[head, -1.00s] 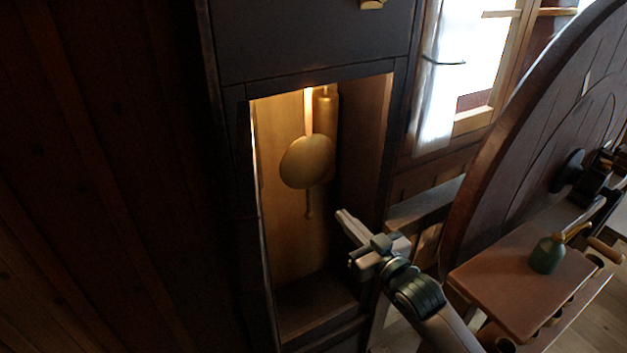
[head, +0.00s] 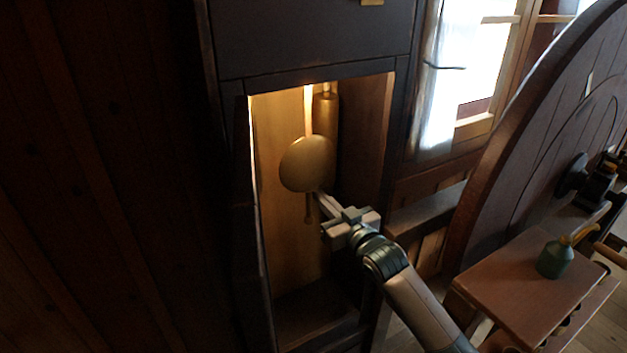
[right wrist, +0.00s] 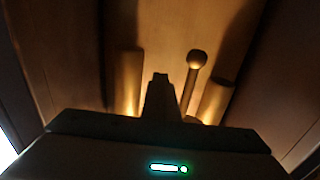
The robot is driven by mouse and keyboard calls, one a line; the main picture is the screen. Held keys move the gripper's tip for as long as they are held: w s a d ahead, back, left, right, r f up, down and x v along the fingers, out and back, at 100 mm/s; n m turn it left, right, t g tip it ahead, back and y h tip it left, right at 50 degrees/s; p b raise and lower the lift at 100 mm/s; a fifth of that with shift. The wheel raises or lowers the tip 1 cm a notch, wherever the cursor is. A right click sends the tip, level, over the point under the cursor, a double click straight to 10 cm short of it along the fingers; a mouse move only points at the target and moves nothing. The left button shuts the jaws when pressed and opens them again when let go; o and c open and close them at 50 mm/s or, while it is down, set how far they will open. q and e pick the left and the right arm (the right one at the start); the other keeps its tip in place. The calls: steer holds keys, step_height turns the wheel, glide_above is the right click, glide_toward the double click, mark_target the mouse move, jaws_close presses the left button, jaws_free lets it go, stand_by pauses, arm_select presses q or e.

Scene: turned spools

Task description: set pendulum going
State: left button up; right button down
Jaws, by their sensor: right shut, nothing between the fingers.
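The pendulum's round brass bob (head: 306,163) hangs on its rod inside the open clock case. Its thin lower tip (head: 308,210) shows below the bob. My right gripper (head: 322,200) is shut and empty, with its fingertips inside the case opening at the bob's lower right edge; I cannot tell whether they touch it. In the right wrist view the shut fingers (right wrist: 160,92) point into the case beside a knobbed rod (right wrist: 194,72), which looks like the pendulum's lower tip. The bob itself is not clearly visible there. My left gripper is not in view.
A brass cylinder weight (head: 325,120) hangs behind the bob; two cylinders (right wrist: 127,80) show in the right wrist view. The case's side walls (head: 365,140) bound the opening closely. A small bench with a green bottle (head: 554,259) and a large wooden wheel (head: 500,150) stand right.

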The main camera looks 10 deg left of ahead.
steer(key=shift+w+a, duration=0.1)
steer(key=shift+a, duration=0.15)
stand_by(0.3)
